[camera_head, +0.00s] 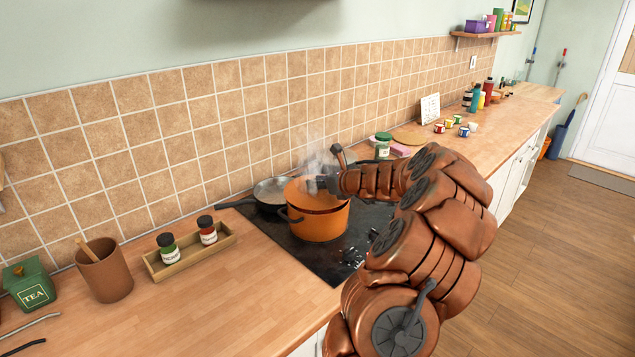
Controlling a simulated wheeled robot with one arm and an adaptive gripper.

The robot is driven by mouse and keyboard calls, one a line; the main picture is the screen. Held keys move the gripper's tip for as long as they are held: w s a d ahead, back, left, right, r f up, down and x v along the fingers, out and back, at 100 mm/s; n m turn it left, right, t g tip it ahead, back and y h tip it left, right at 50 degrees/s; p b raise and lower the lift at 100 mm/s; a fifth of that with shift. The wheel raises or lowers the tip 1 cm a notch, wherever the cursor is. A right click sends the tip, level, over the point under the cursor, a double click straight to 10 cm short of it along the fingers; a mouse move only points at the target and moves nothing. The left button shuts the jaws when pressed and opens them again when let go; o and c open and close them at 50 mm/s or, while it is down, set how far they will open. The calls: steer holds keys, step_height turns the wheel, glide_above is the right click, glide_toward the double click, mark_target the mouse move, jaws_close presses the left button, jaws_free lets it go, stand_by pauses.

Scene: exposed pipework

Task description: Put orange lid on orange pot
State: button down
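The orange pot (318,224) stands on the black cooktop, with a dark handle on its left side and steam above it. An orange surface (298,190) shows at its top; I cannot tell whether this is the orange lid or the inside of the pot. My gripper (322,184) is at the pot's top, reaching in from the right. It is small and dark here, and my arm hides the right part of the pot's top. I cannot see the fingers clearly or whether they hold anything.
A dark pan (270,191) sits behind and left of the pot, its handle pointing left. A wooden tray (188,257) with two jars, a brown utensil cup (103,272) and a green tea tin (30,287) stand left. The wooden counter (240,298) before the tray is clear.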

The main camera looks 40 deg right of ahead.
steer(key=shift+f, duration=0.5)
steer(key=c, duration=0.9)
jaws_free()
steer(key=shift+o, duration=0.2)
steer(key=shift+r, duration=0.15)
steer(key=shift+r, duration=0.25)
steer(key=shift+s+d+r, duration=0.1)
steer(key=shift+s+r, duration=0.1)
steer(key=shift+r, duration=0.1)
steer(key=b+v, duration=0.1)
steer(key=v, duration=1)
steer(key=shift+s+b, duration=0.25)
steer(key=shift+b, duration=0.15)
steer(key=shift+r, duration=0.15)
